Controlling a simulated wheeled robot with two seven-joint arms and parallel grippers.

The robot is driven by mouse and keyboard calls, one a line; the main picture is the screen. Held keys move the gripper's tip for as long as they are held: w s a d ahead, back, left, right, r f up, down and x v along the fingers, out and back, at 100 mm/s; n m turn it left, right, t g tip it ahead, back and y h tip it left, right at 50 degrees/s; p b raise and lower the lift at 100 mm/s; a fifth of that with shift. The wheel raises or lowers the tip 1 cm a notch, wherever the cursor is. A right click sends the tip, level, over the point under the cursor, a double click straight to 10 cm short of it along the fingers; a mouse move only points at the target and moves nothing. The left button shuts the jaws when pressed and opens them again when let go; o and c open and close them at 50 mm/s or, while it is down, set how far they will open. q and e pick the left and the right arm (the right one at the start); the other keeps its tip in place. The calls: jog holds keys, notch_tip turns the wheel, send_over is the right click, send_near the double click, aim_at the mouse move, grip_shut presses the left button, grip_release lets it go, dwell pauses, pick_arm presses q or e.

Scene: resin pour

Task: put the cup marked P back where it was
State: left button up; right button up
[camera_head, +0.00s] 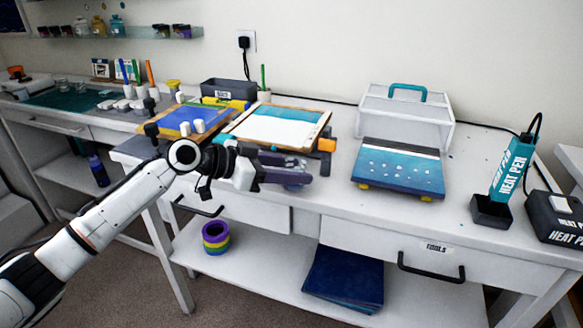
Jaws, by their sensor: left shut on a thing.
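My left gripper (288,172) reaches in from the left over the front of the white worktable (325,185), its dark fingers pointing right. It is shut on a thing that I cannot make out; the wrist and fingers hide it. No letter P can be read anywhere. Two small white cup-like things (192,127) stand on a blue board (190,120) left of and behind the gripper. Several more pale cup-like things (135,103) stand farther left, near the green mat (70,98). My right gripper is not in view.
A framed panel (280,125) lies behind the gripper. A blue tilted tray (398,168) stands right, before a clear box (405,105) with a teal handle. A heat pen (512,165) stands in a dark holder at far right.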

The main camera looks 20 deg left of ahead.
pick_arm(q)
jog(key=shift+f, duration=0.15)
jog(key=o, duration=0.8)
